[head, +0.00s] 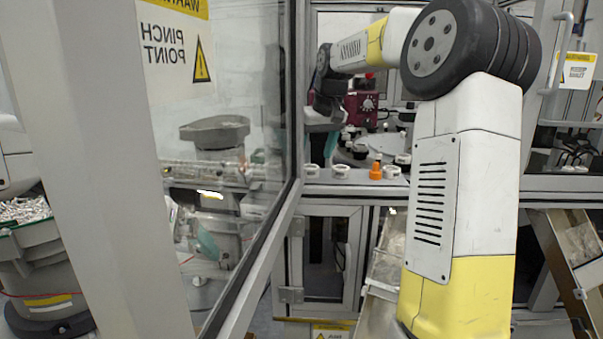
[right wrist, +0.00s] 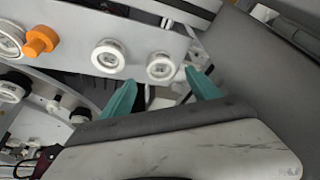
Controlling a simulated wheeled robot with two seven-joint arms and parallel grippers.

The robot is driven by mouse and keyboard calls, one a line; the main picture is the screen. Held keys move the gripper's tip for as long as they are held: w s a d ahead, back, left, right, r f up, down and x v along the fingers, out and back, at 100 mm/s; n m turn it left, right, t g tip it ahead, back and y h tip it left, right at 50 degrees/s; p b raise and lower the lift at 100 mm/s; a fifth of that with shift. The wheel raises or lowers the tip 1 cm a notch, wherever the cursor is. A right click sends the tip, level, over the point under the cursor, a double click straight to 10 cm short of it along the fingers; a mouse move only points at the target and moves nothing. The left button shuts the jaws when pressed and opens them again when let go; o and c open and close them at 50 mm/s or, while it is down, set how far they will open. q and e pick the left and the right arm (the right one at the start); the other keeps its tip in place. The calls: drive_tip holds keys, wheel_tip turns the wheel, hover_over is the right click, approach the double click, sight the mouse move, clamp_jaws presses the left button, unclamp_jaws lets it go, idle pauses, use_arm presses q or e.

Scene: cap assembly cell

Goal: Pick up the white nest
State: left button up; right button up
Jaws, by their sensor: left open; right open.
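Small round white ring-shaped nests stand on a grey ledge (head: 360,187). One white nest (head: 311,171) is at the left end, another (head: 340,172) beside it, and one (head: 391,172) right of an orange piece (head: 376,171). In the right wrist view, the end nest (right wrist: 160,67) shows between the teal fingertips of my right gripper (right wrist: 160,76), with a second nest (right wrist: 108,56) to the left. My right gripper (head: 319,146) is open and empty, above the left end of the ledge. My left gripper (head: 190,227) shows dimly behind the glass, apart from the nests.
A framed glass panel (head: 235,110) fills the left side. A round table with dark and white parts (head: 372,146) lies behind the ledge. A red box with a dial (head: 366,106) stands behind it. A chute (head: 575,250) is at right.

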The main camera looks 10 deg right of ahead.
sight(310, 171)
drive_tip(key=x, duration=0.4)
drive_tip(key=shift+s, duration=0.3)
drive_tip(key=c, duration=1.5)
drive_tip(key=shift+r, duration=0.1)
